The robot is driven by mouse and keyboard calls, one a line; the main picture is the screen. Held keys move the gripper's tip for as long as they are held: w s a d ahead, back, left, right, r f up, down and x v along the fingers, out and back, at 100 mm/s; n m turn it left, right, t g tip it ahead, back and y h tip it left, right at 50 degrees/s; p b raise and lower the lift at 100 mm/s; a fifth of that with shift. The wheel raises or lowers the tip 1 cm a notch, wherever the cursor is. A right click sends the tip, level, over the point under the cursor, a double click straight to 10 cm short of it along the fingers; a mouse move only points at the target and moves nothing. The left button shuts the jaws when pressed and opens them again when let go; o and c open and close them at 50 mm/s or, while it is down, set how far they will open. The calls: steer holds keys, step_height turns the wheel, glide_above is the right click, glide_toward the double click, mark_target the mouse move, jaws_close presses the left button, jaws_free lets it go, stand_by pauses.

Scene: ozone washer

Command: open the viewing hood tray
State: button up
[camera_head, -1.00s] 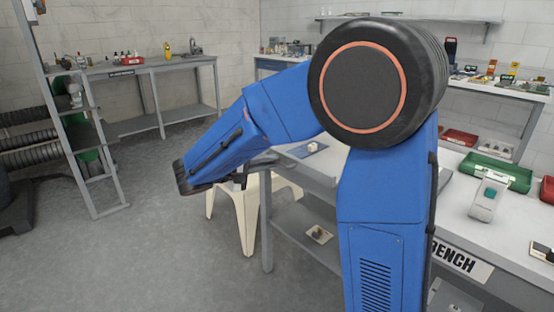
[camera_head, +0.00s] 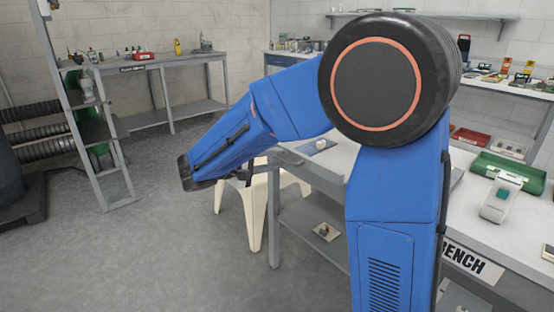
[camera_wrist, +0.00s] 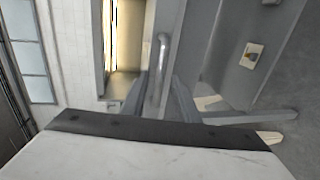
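No viewing hood can be made out in the head view; my blue arm covers part of the bench. The wrist view, rolled sideways, shows a lit, yellowish box-like opening (camera_wrist: 126,42), possibly the hood. A rounded pale grey bar (camera_wrist: 161,68), possibly a handle, stands just right of it. I cannot tell for certain which part is the tray. My gripper (camera_head: 242,174) is mostly hidden behind my forearm in the head view, near the bench's left end. In the wrist view, grey prongs reach forward beyond the dark-edged white body; their spread is unclear and no grip is visible.
The grey bench (camera_head: 291,168) has a lower shelf with a small item (camera_head: 326,232). A cream stool (camera_head: 258,205) stands beneath my forearm. A green tray (camera_head: 520,177) and handheld device (camera_head: 498,198) are at right. Open floor (camera_head: 150,245) lies left, beside a metal rack (camera_head: 105,150).

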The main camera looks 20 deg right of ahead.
steer(key=v, duration=1.6)
steer(key=shift+a, duration=0.2)
steer(key=s+d+f+m+g+y, duration=0.1)
steer(key=s+d+f+g+y, duration=0.15)
steer(key=s+d, duration=0.45)
steer(key=s+d+f+g+y, duration=0.2)
steer(key=s+d+y, duration=0.15)
steer(key=d, duration=0.55)
steer(key=s+f+m+t+y, duration=0.1)
steer(key=s+f+t+y, duration=0.1)
steer(key=s, duration=0.6)
steer(key=s+d+f+m+t+y, duration=0.1)
steer(key=s+f+m+t+y, duration=0.1)
steer(key=s+f+y, duration=0.2)
steer(key=shift+s+d+f+y, duration=0.35)
steer(key=shift+s+y, duration=0.95)
steer(key=shift+s, duration=0.65)
